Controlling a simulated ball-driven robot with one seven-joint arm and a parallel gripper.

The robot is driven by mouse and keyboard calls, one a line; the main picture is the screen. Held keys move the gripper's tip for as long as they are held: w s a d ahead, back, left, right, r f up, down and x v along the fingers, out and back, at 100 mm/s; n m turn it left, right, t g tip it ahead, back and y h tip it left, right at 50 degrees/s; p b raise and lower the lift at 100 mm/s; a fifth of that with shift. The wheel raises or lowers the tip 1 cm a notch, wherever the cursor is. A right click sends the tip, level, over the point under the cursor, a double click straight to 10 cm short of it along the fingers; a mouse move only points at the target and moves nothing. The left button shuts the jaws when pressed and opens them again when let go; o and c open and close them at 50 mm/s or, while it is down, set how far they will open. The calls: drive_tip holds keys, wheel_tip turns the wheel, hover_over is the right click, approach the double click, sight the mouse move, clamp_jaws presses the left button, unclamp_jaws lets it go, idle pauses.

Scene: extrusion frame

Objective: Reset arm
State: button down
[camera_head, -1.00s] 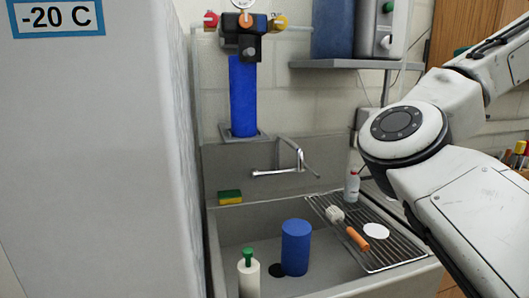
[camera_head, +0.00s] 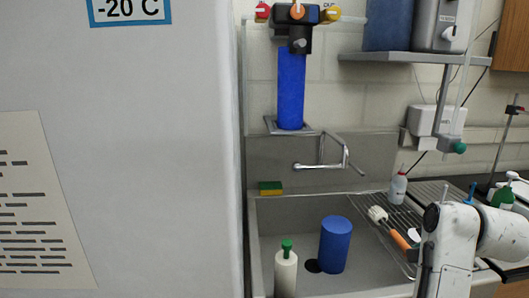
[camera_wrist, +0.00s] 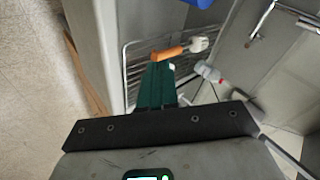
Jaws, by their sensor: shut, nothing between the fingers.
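My gripper (camera_wrist: 158,68) shows in the wrist view, its dark green fingers closed together with nothing between them. It points toward the drying rack (camera_wrist: 133,54), near the orange-handled brush (camera_wrist: 168,53); I cannot tell the distance. In the head view my white arm (camera_head: 450,245) is folded low at the right edge, in front of the sink's right side. The gripper itself does not show in the head view.
The sink (camera_head: 300,225) holds a blue cylinder (camera_head: 335,245) and a white bottle with a green top (camera_head: 286,272). A squeeze bottle (camera_head: 397,187) stands by the rack. The faucet (camera_head: 322,165) juts over the basin. A tall freezer (camera_head: 150,150) fills the left.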

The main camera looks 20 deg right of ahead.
drive_tip(key=s+a+f+n+g, duration=0.1)
drive_tip(key=s+a+f+n, duration=0.25)
drive_tip(key=f, duration=0.25)
drive_tip(key=s+a+f+n+g, duration=0.1)
drive_tip(key=s+a+f+n, duration=0.1)
drive_tip(key=a+f, duration=0.25)
drive_tip(key=s+a+f+n+g+y, duration=0.1)
drive_tip(key=s+a+f+n, duration=0.4)
drive_tip(key=s, duration=0.5)
drive_tip(key=s+a+f+n+g+y, duration=0.2)
drive_tip(key=s+a+f+n, duration=0.4)
drive_tip(key=s+a+f, duration=0.3)
wheel_tip(320, 180, down, 2)
drive_tip(key=shift+s+a+f+g, duration=0.15)
drive_tip(key=shift+s+a+g, duration=0.2)
drive_tip(key=shift+s+g, duration=0.7)
